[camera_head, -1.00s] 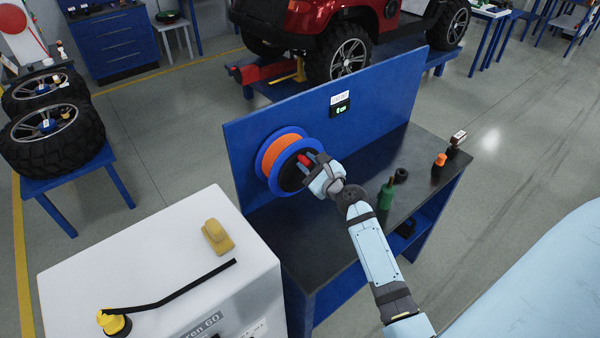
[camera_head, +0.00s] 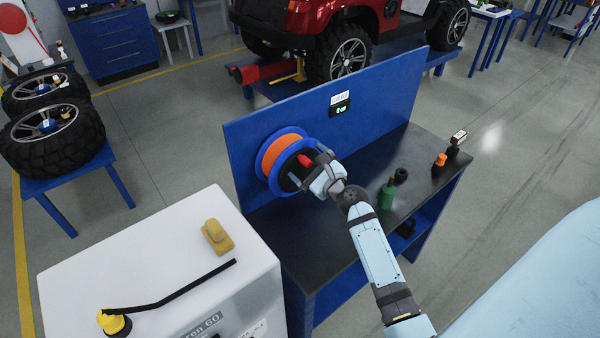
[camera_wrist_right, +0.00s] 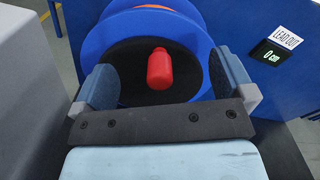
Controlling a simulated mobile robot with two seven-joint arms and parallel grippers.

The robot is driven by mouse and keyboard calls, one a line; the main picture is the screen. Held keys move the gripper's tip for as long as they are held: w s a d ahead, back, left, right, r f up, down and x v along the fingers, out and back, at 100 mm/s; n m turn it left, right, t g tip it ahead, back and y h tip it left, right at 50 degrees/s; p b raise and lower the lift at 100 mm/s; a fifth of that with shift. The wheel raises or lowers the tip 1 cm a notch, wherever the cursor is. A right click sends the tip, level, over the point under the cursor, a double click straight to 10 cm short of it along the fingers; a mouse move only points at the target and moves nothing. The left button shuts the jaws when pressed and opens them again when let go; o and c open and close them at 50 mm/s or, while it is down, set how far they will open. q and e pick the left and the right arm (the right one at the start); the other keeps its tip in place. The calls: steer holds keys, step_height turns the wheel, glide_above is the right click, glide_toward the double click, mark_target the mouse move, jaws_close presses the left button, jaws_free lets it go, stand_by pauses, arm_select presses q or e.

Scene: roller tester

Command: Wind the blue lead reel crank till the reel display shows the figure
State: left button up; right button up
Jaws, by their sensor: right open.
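The reel (camera_head: 285,160) has blue flanges and an orange winding, and is mounted on the blue back panel of the bench. Its red crank handle (camera_head: 305,160) sticks out from the dark face. In the right wrist view the red handle (camera_wrist_right: 160,68) lies between the spread fingers, touching neither. My right gripper (camera_head: 312,168) is open in front of the reel; its fingers (camera_wrist_right: 163,85) also show in the right wrist view. The reel display (camera_wrist_right: 269,56), under a "LEAD OUT" label, reads 0 cm; it is small in the head view (camera_head: 340,108). My left gripper is not in view.
On the dark bench top (camera_head: 365,170) stand a green bottle-like item (camera_head: 388,187), a small black item (camera_head: 401,175) and an orange-topped item (camera_head: 440,161). A white cabinet (camera_head: 150,265) with a yellow-based black lever stands at the front left.

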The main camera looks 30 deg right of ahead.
steer(key=shift+s+d, duration=0.15)
steer(key=shift+s, duration=1.3)
steer(key=shift+s+d, duration=0.1)
steer(key=shift+s, duration=1.35)
